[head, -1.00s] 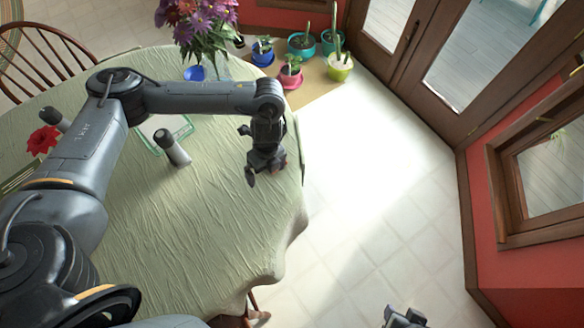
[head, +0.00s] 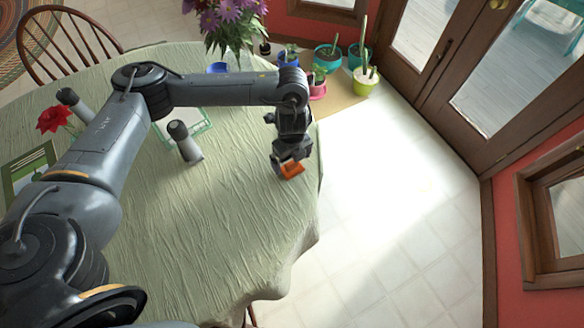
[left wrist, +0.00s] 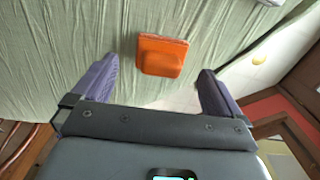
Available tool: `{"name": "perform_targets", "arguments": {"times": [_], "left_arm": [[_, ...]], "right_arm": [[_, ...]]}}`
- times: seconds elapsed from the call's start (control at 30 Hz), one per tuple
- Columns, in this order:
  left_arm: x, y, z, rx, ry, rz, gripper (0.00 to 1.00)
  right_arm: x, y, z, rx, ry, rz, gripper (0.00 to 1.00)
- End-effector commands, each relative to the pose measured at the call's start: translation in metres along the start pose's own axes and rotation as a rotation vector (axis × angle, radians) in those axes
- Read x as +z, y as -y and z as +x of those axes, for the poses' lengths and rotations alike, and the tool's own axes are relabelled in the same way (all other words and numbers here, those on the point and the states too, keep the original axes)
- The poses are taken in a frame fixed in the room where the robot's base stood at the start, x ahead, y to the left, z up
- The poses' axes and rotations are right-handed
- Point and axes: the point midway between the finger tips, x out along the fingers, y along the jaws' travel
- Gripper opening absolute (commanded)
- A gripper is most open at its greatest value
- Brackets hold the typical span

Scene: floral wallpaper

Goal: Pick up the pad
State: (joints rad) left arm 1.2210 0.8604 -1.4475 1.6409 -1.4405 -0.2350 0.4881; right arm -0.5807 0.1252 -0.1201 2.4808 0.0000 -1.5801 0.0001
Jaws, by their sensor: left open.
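An orange pad (head: 293,170), a small block with a raised part, lies on the tablecloth close to the table's right edge. My left gripper (head: 284,164) is over it, pointing down, and partly hides it in the head view. In the left wrist view the orange pad (left wrist: 162,55) shows between and just beyond the two purple-grey fingers of my left gripper (left wrist: 158,68). The fingers are wide apart and empty, with a gap on each side of the pad. My right gripper is not in view.
The green-clothed table (head: 215,230) is clear in front of the pad. A grey-capped shaker (head: 185,141), a green-edged white item (head: 203,127), a red flower (head: 54,118) and a purple bouquet (head: 228,22) are on it. Potted plants (head: 330,52) stand behind.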

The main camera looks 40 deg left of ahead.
Motion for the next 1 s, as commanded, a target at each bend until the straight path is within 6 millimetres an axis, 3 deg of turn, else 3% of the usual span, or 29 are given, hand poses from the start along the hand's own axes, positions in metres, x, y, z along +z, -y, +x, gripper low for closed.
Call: {"name": "perform_targets", "arguments": {"times": [0.1, 0.3, 0.63, 1.0], "left_arm": [[0.0, 0.001, 0.02, 0.002, 0.001, 0.0, 1.0], [0.0, 0.002, 0.039, 0.001, 0.0, 0.0, 1.0], [0.0, 0.001, 0.042, 0.0, 0.0, 0.0, 0.98], [0.0, 0.001, 0.042, 0.0, 0.0, 0.0, 0.43]], "right_arm": [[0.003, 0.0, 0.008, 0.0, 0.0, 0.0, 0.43], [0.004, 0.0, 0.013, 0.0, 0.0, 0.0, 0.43], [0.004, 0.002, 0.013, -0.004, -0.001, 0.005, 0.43], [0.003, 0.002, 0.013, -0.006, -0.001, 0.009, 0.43]]}}
